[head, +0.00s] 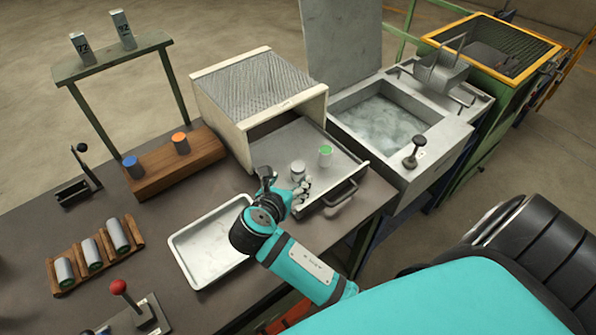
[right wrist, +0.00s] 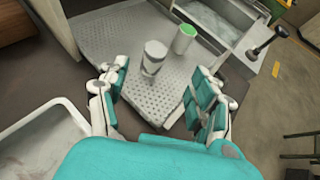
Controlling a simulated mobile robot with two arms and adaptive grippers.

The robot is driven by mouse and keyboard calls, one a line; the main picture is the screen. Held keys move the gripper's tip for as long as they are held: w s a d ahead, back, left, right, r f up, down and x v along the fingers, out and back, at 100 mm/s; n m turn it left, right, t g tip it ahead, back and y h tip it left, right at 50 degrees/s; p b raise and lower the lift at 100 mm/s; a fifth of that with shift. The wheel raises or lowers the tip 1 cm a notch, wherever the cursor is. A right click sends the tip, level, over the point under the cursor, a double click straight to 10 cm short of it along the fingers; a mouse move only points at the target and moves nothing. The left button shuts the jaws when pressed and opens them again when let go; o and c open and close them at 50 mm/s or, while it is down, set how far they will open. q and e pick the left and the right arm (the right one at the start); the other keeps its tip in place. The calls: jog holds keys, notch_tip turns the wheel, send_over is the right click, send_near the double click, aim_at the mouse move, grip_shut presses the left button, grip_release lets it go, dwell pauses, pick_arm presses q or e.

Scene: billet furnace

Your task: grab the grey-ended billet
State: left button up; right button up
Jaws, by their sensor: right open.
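The grey-ended billet (head: 298,171) stands upright on the pulled-out perforated tray (head: 273,142) of the furnace, and it also shows in the right wrist view (right wrist: 153,57). A green-ended billet (head: 326,156) stands behind it to the right, also in the right wrist view (right wrist: 185,39). My right gripper (head: 284,184) is open at the tray's near edge, just short of the grey-ended billet. In the right wrist view its spread fingers (right wrist: 160,92) frame bare tray, with the billet beyond them and nothing held. My left gripper is out of view.
The tray's front wall and handle (head: 341,194) lie right of my gripper. A white pan (head: 185,243) is at its left. A wooden block (head: 160,177) holds blue- and orange-ended billets. A water-filled tank (head: 375,125) with a dark-knobbed lever (head: 414,152) stands to the right.

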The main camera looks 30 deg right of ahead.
aim_at(297, 169)
jog(key=x, duration=0.4)
jog(key=shift+w+d+f, duration=0.1)
jog(key=shift+d, duration=0.05)
jog(key=shift+w+a+p+x, duration=0.15)
jog(key=shift+p+x, duration=0.2)
jog(key=shift+x, duration=0.95)
jog(key=shift+w+a+p+x, duration=0.15)
jog(key=shift+p+x, duration=0.15)
jog(key=shift+x, duration=1)
jog(key=shift+s+f, duration=0.1)
grip_shut()
